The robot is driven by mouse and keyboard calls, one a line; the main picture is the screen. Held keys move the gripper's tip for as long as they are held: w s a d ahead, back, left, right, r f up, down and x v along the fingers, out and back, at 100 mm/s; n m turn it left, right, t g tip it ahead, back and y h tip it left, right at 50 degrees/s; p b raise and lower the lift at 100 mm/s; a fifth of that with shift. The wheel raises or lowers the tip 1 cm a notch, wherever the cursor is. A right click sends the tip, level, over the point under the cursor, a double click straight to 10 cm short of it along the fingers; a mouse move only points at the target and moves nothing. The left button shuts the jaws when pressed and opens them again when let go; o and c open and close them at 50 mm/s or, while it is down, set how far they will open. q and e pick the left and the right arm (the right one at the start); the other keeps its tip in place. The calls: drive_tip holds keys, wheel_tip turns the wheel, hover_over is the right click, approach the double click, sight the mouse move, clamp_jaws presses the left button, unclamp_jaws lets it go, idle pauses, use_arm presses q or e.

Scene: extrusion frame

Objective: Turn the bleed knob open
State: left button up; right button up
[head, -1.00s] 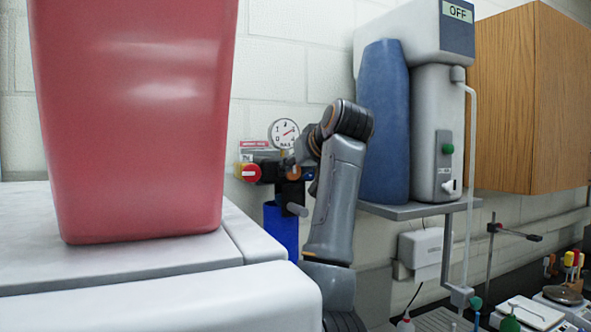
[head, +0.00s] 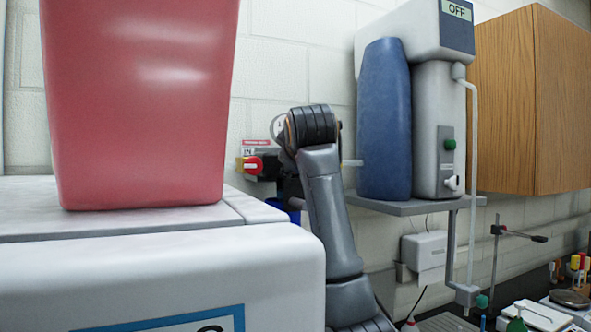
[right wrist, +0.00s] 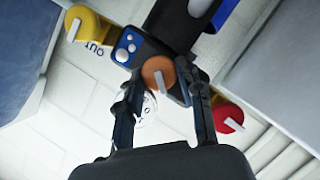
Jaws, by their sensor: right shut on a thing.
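In the right wrist view the two fingers of my right gripper (right wrist: 161,72) stand on either side of a round orange-brown knob (right wrist: 158,74) with a pale grey tab. The knob sits on a dark valve block (right wrist: 137,50) and the fingers are shut on it. I cannot read a label naming it as the bleed knob. A yellow knob (right wrist: 84,25) lies to the left and a red knob (right wrist: 228,116) to the right. In the head view the red knob (head: 254,166) shows left of my arm; my right gripper and the orange-brown knob are hidden behind the arm.
A pressure gauge (right wrist: 148,110) is partly hidden behind the fingers. A large red container (head: 140,110) stands on a white surface (head: 150,260) at left. A blue cylinder (head: 384,120) and a white unit reading OFF (head: 432,130) stand on a grey shelf (head: 420,208) close right of my arm.

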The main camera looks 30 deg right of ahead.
drive_tip(key=shift+a+f+n+t+h+b, duration=0.15)
drive_tip(key=shift+n+t+h+b, duration=0.25)
drive_tip(key=shift+n, duration=0.7)
drive_tip(key=shift+d+f+n+t+h+b, duration=0.1)
drive_tip(key=shift+n+t+h+b, duration=0.25)
drive_tip(key=shift+n, duration=0.75)
drive_tip(key=shift+a+f+n+t+h+b, duration=0.2)
drive_tip(key=shift+n+h+b, duration=0.3)
drive_tip(key=shift+n, duration=0.6)
drive_tip(key=shift+d, duration=0.1)
drive_tip(key=o, duration=1.1)
drive_tip(key=shift+o, duration=0.3)
drive_tip(key=shift+r, duration=0.1)
drive_tip(key=shift+s, duration=0.1)
drive_tip(key=v, duration=1.2)
drive_tip(key=shift+f, duration=0.25)
